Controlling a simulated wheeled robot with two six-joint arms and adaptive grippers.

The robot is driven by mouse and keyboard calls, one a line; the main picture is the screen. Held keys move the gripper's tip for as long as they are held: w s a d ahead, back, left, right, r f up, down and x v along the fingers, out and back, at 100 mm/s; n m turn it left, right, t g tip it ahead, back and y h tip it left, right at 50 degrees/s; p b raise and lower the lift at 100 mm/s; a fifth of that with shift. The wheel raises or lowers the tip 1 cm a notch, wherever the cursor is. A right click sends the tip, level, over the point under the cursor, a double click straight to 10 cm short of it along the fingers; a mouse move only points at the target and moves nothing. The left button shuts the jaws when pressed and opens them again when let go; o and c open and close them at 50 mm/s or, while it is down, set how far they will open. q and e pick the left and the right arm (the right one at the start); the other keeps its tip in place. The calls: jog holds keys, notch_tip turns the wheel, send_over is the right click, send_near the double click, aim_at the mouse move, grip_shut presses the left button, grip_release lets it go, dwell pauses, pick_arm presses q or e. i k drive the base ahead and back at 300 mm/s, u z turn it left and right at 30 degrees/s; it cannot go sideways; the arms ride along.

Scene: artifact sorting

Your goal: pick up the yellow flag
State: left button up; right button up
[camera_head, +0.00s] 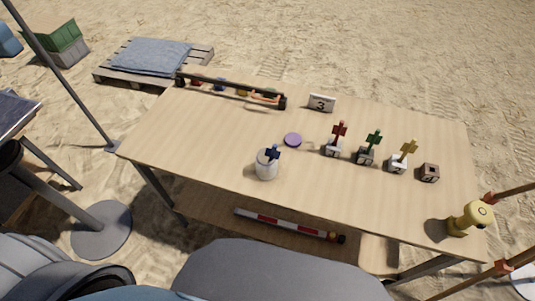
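The yellow flag (409,148) stands upright, leaning slightly, in a small pale block holder (397,166) on the right part of the wooden table (215,135). A red flag (340,130) and a green flag (374,138) stand in similar holders to its left. A blue flag (272,152) sits in a white cup (266,167) nearer the table's front edge. Neither of my grippers shows in the head view, and nothing is touching the yellow flag.
A brown block holder (429,173) with no flag stands right of the yellow flag. A yellow instrument (467,220) is at the right front corner. The left table area is clear.

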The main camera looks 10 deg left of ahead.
aim_at(410, 148)
jog(key=u, duration=0.05)
jog(key=k, duration=1.1)
jog(key=z, duration=0.95)
jog(key=i, duration=1.45)
jog(key=u, duration=0.85)
jog(key=i, duration=0.2)
jog(key=u, duration=0.4)
